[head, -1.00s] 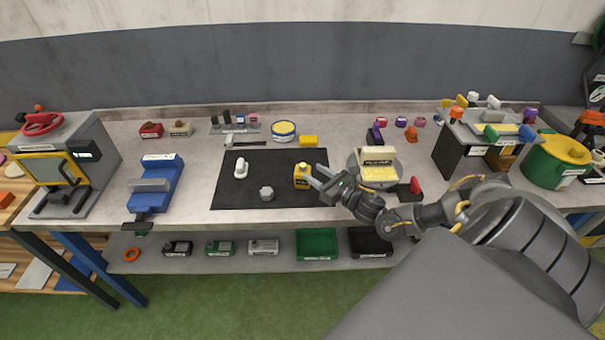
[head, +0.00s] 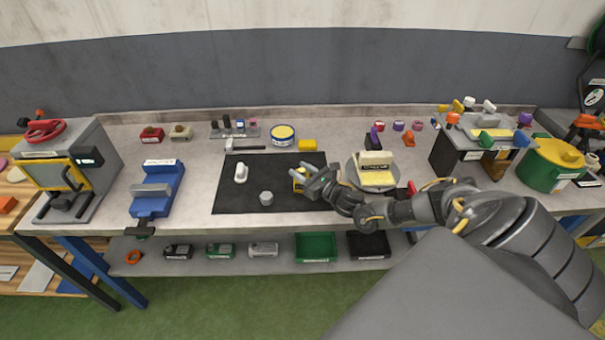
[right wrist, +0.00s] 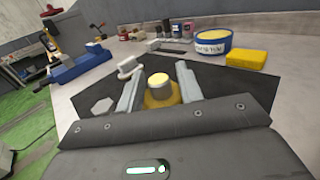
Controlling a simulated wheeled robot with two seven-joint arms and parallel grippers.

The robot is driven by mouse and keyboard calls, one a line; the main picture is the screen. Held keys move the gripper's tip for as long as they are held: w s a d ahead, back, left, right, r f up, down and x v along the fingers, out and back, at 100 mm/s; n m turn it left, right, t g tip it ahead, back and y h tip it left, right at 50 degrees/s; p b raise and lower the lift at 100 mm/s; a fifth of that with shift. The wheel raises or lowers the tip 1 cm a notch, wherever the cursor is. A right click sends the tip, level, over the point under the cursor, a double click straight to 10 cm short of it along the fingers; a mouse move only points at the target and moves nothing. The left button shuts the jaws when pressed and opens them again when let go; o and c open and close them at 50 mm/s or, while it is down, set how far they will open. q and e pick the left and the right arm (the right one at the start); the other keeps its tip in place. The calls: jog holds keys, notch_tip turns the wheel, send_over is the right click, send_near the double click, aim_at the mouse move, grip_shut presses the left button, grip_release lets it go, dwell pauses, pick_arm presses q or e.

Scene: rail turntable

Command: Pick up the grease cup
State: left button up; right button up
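A small yellow cup with a pale round top, which I take to be the grease cup (head: 298,180), stands on the black mat (head: 240,200). It also shows in the right wrist view (right wrist: 160,88), upright between the two fingers. My right gripper (head: 307,176) is open, with one finger on each side of the cup. In the wrist view a gap shows beside the cup, and its lower part is hidden by the gripper body. I cannot tell whether a finger touches it. My left gripper is not in view.
On the mat are a white part (head: 241,173) and a grey hexagonal piece (head: 266,198). Behind it stand a blue-and-yellow tin (head: 283,135) and a yellow block (head: 307,146). A round turntable with a cream block (head: 375,165) is right of the mat, close to my arm.

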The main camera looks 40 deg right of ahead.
jog(key=c, duration=0.7)
grip_shut()
jog(key=shift+r, duration=0.15)
